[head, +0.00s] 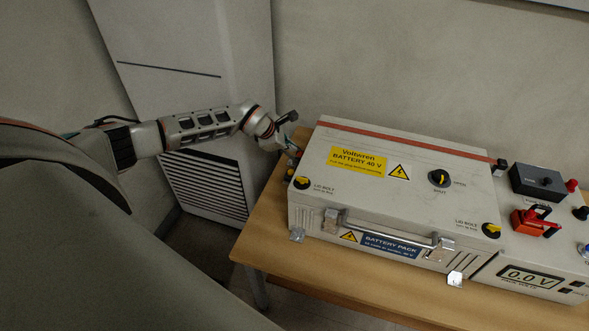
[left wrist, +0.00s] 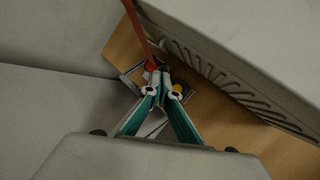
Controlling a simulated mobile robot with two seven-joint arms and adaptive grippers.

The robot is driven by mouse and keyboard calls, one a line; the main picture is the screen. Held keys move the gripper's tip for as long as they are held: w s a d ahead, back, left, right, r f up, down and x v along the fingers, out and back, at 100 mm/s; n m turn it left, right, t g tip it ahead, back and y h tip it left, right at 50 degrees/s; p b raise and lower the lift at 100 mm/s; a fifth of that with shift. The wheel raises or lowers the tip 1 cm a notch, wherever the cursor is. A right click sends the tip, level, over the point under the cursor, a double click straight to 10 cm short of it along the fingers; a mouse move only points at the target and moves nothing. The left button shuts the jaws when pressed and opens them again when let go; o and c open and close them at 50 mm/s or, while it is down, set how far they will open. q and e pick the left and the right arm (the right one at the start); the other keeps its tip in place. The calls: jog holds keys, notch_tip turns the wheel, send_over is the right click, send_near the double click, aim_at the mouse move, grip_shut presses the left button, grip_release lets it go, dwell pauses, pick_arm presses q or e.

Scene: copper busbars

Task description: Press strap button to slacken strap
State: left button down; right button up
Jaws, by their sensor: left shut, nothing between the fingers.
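The battery box (head: 355,205) is a pale case on the wooden table. An orange-red strap (head: 410,142) runs over its lid near the back edge. In the left wrist view the strap (left wrist: 137,28) comes down past the vented side of the box to a grey metal buckle frame (left wrist: 128,72). A small red part (left wrist: 152,64) shows at the buckle, just beyond my fingertips; I cannot tell whether it is the button. My left gripper (left wrist: 160,80) is shut and empty, its fingertips over the buckle area. Contact cannot be told. The right gripper is not in view.
The table (head: 262,225) has bare wood left of the box. A metal handle (head: 390,230) and yellow lid bolts (head: 302,183) are on the box. An instrument unit with a display (head: 530,277) and a red-handled switch (head: 535,222) stands at right. A louvred cabinet (head: 205,185) is behind.

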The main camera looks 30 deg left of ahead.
pick_arm(q)
jog(key=b, duration=0.5)
send_over(290, 172)
notch_tip(290, 172, down, 8)
jog(key=shift+d+r, duration=0.15)
jog(key=shift+r, duration=0.05)
jog(key=shift+f+b, duration=0.3)
jog(key=shift+f, duration=0.25)
dwell(0.5)
jog(key=shift+f, duration=0.1)
jog(key=shift+f, duration=0.4)
